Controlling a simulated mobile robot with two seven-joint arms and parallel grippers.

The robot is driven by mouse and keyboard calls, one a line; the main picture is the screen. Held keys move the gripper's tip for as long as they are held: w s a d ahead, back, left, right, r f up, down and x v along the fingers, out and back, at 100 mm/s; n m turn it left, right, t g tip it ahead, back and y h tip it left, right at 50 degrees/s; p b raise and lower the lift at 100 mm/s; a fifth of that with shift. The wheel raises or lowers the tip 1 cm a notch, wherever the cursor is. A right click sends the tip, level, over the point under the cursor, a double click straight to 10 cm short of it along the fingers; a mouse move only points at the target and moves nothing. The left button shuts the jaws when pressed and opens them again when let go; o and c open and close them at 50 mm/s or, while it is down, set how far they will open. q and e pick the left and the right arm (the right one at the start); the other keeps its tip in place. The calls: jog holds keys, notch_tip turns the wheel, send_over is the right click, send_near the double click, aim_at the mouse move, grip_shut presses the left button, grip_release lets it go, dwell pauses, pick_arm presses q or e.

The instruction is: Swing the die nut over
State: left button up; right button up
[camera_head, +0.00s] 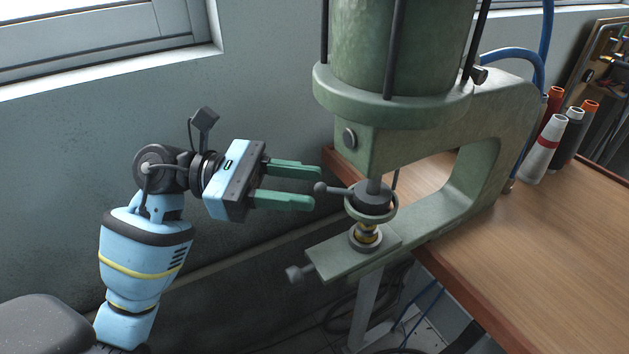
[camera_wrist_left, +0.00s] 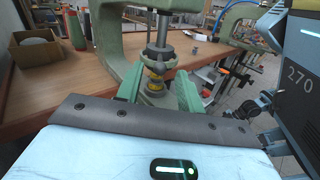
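The die nut (camera_head: 370,200) is a dark round collar with a pale green rim below the press ram. A short handle with a ball knob (camera_head: 320,188) sticks out from it to the left. My left gripper (camera_head: 316,187) is open, its two green fingers pointing at the press. The knob appears at the fingertips, about midway between them; I cannot tell whether they touch it. In the left wrist view the die nut (camera_wrist_left: 159,57) stands straight ahead, above and between the fingers (camera_wrist_left: 160,86). My right gripper is out of view.
The green press (camera_head: 405,85) stands at the edge of the wooden bench (camera_head: 560,240). A brass-coloured part (camera_head: 367,236) sits on its base plate under the nut. Thread cones (camera_head: 545,150) stand at the back right. A cardboard box (camera_wrist_left: 38,52) is on the bench. Free air surrounds my left arm.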

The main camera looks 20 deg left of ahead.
aim_at(354, 198)
pick_arm(q)
jog(key=shift+x, duration=1.35)
jog(key=shift+c, duration=0.5)
grip_shut()
